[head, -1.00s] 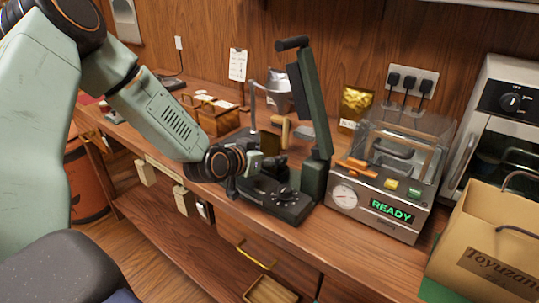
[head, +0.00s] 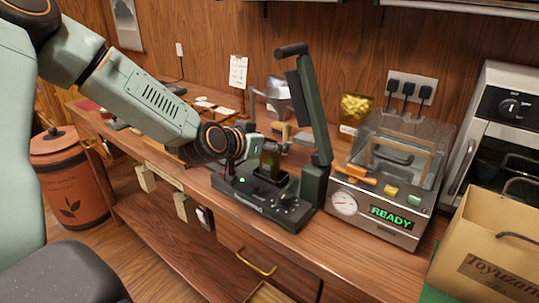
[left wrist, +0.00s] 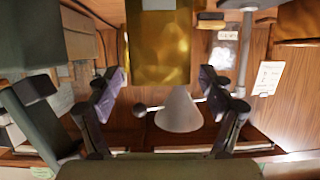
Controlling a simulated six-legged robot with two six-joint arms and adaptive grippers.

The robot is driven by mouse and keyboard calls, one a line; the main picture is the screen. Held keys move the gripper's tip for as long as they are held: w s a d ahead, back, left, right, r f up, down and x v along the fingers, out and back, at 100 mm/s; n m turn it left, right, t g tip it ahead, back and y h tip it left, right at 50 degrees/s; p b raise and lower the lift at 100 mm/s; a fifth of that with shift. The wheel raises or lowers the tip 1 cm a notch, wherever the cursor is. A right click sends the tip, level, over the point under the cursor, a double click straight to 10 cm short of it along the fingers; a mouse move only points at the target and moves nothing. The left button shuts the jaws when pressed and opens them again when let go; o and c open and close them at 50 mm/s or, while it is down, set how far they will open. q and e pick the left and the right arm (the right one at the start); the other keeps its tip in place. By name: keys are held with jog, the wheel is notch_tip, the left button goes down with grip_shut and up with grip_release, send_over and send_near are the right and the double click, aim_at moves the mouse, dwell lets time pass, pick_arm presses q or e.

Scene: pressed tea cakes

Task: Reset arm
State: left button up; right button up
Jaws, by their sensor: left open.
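My left gripper (head: 276,148) is over the black base (head: 262,205) of a dark green press with a raised lever (head: 312,105). The left wrist view shows its two fingers (left wrist: 166,97) spread apart with nothing held. A pale cone (left wrist: 180,110) shows beyond and between them, and a gold surface (left wrist: 158,45) is above. In the head view a small amber-gold thing (head: 270,158) is just below the gripper, partly hidden. My right gripper is not in view.
A sealing machine (head: 385,190) with a clear lid shows READY, right of the press. A gold pouch (head: 354,110) and a metal funnel (head: 277,93) stand behind. A paper bag (head: 495,245) is at front right and an orange canister (head: 70,180) at left.

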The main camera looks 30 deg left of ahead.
aim_at(267, 162)
pick_arm(q)
jog(key=shift+r, duration=1.95)
notch_tip(267, 162, down, 10)
jog(key=shift+f, duration=0.1)
jog(key=shift+d+r, duration=0.15)
jog(key=shift+r, duration=0.05)
